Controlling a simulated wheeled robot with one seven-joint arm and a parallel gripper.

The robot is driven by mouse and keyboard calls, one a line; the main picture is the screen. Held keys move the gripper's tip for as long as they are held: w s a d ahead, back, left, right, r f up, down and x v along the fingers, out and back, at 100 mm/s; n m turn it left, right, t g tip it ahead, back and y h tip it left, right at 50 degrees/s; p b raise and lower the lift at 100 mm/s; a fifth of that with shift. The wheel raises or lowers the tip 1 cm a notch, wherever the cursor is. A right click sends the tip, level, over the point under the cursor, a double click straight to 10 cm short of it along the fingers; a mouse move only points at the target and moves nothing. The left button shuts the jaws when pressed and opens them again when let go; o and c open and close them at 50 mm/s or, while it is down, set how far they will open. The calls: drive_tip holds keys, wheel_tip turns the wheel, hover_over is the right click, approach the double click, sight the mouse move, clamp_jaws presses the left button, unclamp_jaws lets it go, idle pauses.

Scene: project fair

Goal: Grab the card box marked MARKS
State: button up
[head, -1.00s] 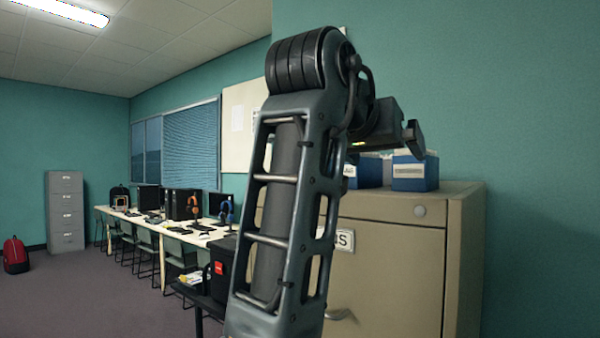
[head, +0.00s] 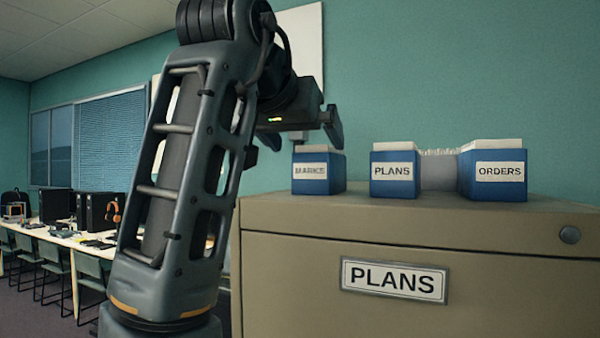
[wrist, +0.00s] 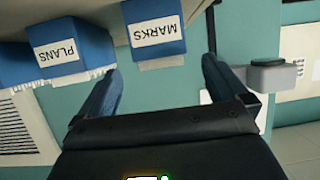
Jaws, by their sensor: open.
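The MARKS card box (head: 319,173) is blue with a white label and pale cards on top. It stands leftmost of the boxes on the cabinet top in the head view; its label is hard to read there. In the wrist view, which is upside down, the MARKS box (wrist: 153,35) reads clearly and lies ahead, between the lines of the two fingers. My gripper (head: 304,133) is open and empty, above the MARKS box in the head view. Both fingers also show in the wrist view (wrist: 160,66), apart from the box.
The PLANS box (head: 394,174) stands right of MARKS, close to one finger's side in the wrist view. The ORDERS box (head: 493,174) is farther right. All stand on a beige cabinet (head: 290,265) labelled PLANS. A long table (head: 62,236) with computers is at left.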

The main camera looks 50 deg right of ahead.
drive_tip(key=shift+w, duration=0.25)
drive_tip(key=shift+w+d, duration=0.15)
drive_tip(key=shift+d, duration=0.1)
drive_tip(key=shift+r+p+x, duration=0.15)
drive_tip(key=shift+p+x, duration=0.25)
drive_tip(key=shift+x, duration=1.4)
drive_tip(key=shift+r+p+x, duration=0.1)
drive_tip(key=shift+p+x, duration=0.3)
drive_tip(key=shift+x, duration=1.4)
drive_tip(key=shift+d, duration=0.2)
drive_tip(key=shift+c, duration=0.3)
drive_tip(key=c, duration=1.2)
